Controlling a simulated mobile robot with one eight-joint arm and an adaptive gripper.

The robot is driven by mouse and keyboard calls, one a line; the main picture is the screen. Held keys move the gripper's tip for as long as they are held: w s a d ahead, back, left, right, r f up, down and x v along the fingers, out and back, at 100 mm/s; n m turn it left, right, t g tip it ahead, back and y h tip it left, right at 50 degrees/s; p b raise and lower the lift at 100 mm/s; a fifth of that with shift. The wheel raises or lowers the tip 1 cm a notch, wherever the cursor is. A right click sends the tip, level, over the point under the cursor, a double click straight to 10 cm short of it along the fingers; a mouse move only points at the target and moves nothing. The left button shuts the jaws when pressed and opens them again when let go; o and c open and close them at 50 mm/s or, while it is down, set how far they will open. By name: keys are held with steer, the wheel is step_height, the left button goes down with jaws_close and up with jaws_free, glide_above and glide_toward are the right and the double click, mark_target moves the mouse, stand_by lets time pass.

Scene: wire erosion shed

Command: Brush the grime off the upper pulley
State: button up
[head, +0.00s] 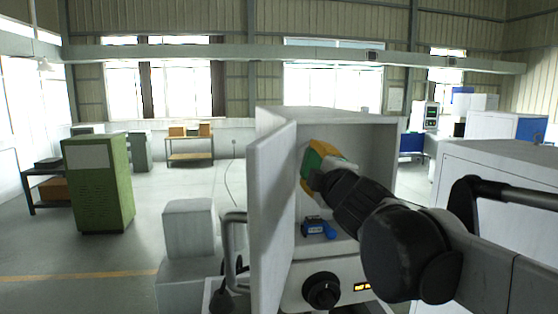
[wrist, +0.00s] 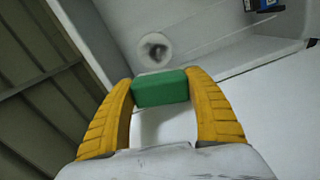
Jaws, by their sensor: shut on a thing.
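My gripper (head: 318,168) is inside the open grey cabinet, in its upper part. Its yellow fingers (wrist: 160,84) are shut on a green block (wrist: 160,91), which looks like the brush's body; no bristles show. The green also shows in the head view (head: 312,161). A pale round pulley (wrist: 154,50) with a dark middle sits on the cabinet's inner wall, beyond the green block in the wrist view. The two appear apart. I cannot tell whether the dark patch is grime. In the head view my gripper and arm hide the pulley.
The cabinet door (head: 270,215) stands open at the left, close to my gripper. A blue and black item (head: 318,228) sits on the ledge below. A black knob (head: 322,290) is on the front panel.

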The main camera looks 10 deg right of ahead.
mark_target(315, 166)
steer(key=shift+s, duration=0.15)
steer(key=shift+s+p, duration=0.55)
steer(key=shift+s, duration=0.95)
steer(key=shift+w, duration=0.1)
steer(key=shift+w, duration=0.15)
